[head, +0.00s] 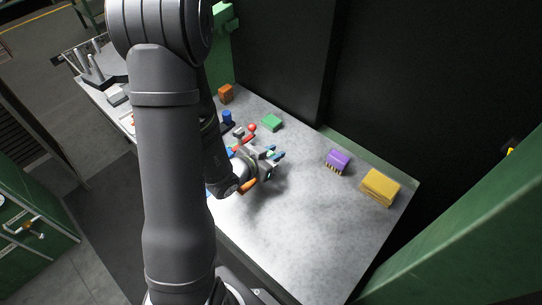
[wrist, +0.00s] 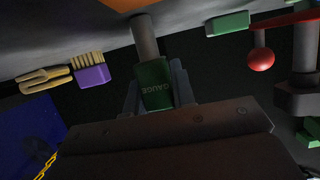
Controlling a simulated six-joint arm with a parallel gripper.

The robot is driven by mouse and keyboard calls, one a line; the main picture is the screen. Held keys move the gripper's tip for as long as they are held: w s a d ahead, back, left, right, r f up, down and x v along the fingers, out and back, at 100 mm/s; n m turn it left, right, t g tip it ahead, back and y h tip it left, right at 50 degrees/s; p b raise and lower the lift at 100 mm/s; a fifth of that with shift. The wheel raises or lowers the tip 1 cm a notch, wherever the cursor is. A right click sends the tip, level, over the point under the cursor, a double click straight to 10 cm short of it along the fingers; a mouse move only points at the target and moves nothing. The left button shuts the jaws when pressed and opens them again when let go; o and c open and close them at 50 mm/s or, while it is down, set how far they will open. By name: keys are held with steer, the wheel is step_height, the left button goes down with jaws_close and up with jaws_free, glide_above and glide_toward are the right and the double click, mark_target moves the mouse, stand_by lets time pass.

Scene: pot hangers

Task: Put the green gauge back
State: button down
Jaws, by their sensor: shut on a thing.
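The green gauge (wrist: 155,84) shows in the wrist view as a dark green block marked "GAUGE". A grey cylinder (wrist: 145,38) extends from its far end. My gripper (wrist: 155,80) is shut on the green block, with one blue-grey finger on each side. In the head view my gripper (head: 276,155) is over the middle of the grey table, and only a small bit of green (head: 270,153) shows between its blue fingertips. The rest of the gauge is hidden there. I cannot tell whether the gauge touches anything.
A green block (head: 271,122) and a red ball (head: 252,127) are behind my gripper. An orange block (head: 225,92) is farther back. The table's front right is clear.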

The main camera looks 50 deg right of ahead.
steer(key=shift+r, duration=0.15)
steer(key=shift+r, duration=0.55)
steer(key=s+a+r, duration=0.1)
steer(key=s+r, duration=0.8)
steer(key=s, duration=0.2)
steer(key=shift+s+r, duration=0.3)
steer(key=shift+w, duration=0.1)
